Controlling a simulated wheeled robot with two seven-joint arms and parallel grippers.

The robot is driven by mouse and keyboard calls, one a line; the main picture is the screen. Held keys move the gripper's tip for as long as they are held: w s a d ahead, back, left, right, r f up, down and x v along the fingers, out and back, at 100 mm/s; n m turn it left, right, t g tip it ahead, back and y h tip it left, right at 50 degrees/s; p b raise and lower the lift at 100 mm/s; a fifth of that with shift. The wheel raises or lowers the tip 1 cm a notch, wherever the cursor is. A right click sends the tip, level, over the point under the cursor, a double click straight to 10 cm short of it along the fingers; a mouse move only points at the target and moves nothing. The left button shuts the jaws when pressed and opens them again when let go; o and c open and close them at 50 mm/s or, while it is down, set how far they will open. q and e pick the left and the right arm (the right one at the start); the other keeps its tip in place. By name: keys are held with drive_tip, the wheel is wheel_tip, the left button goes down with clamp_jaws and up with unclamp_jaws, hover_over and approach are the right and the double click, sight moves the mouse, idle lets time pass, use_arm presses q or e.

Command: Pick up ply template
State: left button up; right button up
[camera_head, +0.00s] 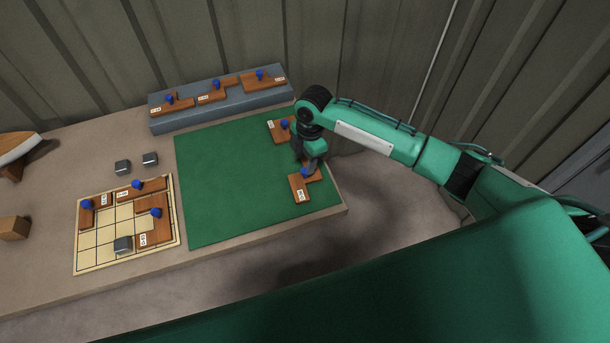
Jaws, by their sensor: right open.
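Brown ply templates with blue knobs and white labels lie in several places. One L-shaped template (301,187) is near the right edge of the green mat (225,180). My right gripper (312,164) is open, pointing down at that template's blue knob; whether it touches the knob I cannot tell. Another template (275,131) lies on the mat's back right corner, partly behind my right arm. Three templates (217,95) sit on the grey raised block (219,107) at the back. Several more templates (152,226) lie on the gridded board (106,241) at the left. My left gripper is out of view.
Two dark grey cubes (122,167) stand behind the gridded board, and another cube (122,245) is on it. A wooden block (14,228) and a boat-hull shape (15,147) are at the far left. The mat's middle is clear. A corrugated wall (250,30) closes the back.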

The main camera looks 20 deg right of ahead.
sight(305, 170)
drive_tip(key=shift+s+f, duration=0.1)
drive_tip(key=shift+f, duration=0.2)
wheel_tip(305, 170, down, 4)
drive_tip(key=shift+s+r+p, duration=0.15)
drive_tip(key=shift+r+p, duration=0.05)
drive_tip(key=shift+p, duration=0.8)
drive_tip(key=shift+f, duration=0.55)
clamp_jaws()
